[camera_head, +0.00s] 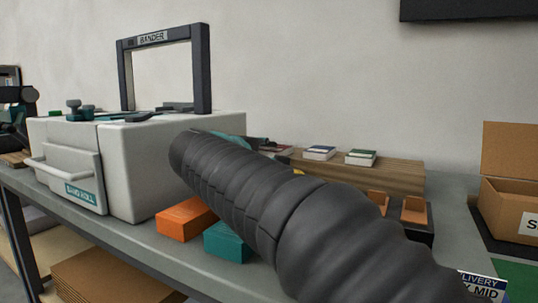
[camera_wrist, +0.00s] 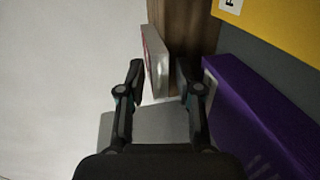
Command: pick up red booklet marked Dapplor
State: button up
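In the wrist view, a booklet or small stack with pale page edges and a sliver of red cover (camera_wrist: 157,62) stands out from the wooden board (camera_wrist: 190,28). No Dapplor mark is readable. My gripper (camera_wrist: 161,68) is open, with one fingertip on each side of the stack's near end; I cannot tell whether either touches it. In the head view, a small stack with a dark reddish top (camera_head: 278,149) lies on the board, partly hidden by my arm. My gripper's teal and dark parts show just left of it, mostly behind the arm.
A white bander machine (camera_head: 150,165) stands left. Orange (camera_head: 186,217) and teal (camera_head: 228,243) boxes lie in front. The wrist view shows purple (camera_wrist: 250,120) and yellow (camera_wrist: 285,25) boxes close right.

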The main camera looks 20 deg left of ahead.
grip_shut()
notch_tip(320, 180, up, 3)
jog(key=shift+f+p, duration=0.15)
jog(key=shift+p, duration=1.05)
jog(key=shift+f, duration=0.15)
jog(key=r+p+v, duration=0.1)
jog(key=r+v, duration=0.1)
jog(key=v, duration=1.2)
jog(key=shift+r, duration=0.25)
jog(key=shift+s, duration=0.15)
